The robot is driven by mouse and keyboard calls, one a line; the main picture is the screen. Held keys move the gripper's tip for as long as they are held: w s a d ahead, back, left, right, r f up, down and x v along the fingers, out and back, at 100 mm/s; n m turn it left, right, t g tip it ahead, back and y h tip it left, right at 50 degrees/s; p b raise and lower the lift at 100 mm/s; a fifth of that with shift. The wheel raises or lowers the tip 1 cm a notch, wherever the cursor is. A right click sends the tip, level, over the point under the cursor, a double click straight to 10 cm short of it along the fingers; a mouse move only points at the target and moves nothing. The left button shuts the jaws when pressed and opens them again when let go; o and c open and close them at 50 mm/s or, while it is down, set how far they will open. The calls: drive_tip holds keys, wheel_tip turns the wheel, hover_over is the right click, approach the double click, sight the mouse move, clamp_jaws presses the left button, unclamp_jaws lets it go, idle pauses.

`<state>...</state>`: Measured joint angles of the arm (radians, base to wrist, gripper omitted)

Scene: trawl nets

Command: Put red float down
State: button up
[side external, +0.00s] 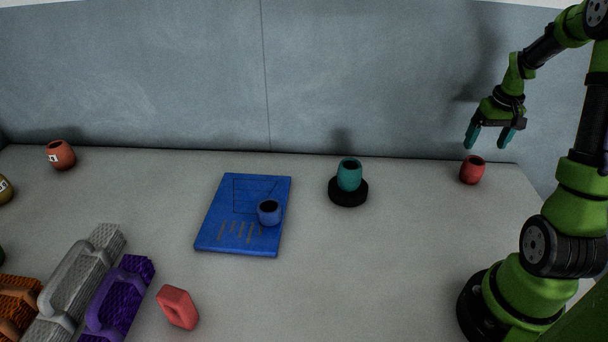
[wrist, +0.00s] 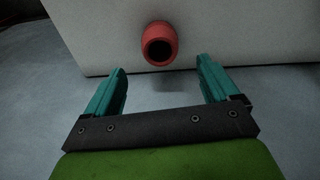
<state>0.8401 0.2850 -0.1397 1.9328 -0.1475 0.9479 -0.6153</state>
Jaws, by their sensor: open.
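A red float (side external: 472,170), barrel-shaped with a dark hole in its top, stands upright on the table near its back right edge. It also shows in the wrist view (wrist: 159,44), ahead of the fingertips and between their lines. My gripper (side external: 492,137) is open and empty, with teal fingers, above the table's back edge and a little above the red float. The fingers also show apart in the wrist view (wrist: 163,80), and nothing is between them. The float is not touched by either finger.
A teal float (side external: 349,175) stands on a black round base (side external: 348,195). A blue float (side external: 269,212) is on a blue board (side external: 217,240). An orange-red float (side external: 61,155) stands far left. Net bundles (side external: 120,300) and a red block (side external: 177,307) lie at front left. The table (side external: 400,260) is clear at centre right.

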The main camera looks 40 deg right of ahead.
drive_tip(key=shift+a+r, duration=0.2)
drive_tip(key=shift+r, duration=0.7)
drive_tip(key=w+a+r+n+t, duration=0.15)
drive_tip(key=w+a+r, duration=0.35)
drive_tip(key=a, duration=0.5)
drive_tip(key=s+a+r+n+t+y, duration=0.1)
drive_tip(key=s+a+r+t, duration=0.1)
drive_tip(key=a, duration=1)
drive_tip(key=s+a+r+n+t+y, duration=0.1)
drive_tip(key=s+a+r+t, duration=0.1)
drive_tip(key=a, duration=1.1)
wheel_tip(320, 180, up, 2)
drive_tip(key=shift+s+a+r+y, duration=0.15)
drive_tip(key=shift+s+a+y, duration=0.05)
drive_tip(key=shift+s+y, duration=0.25)
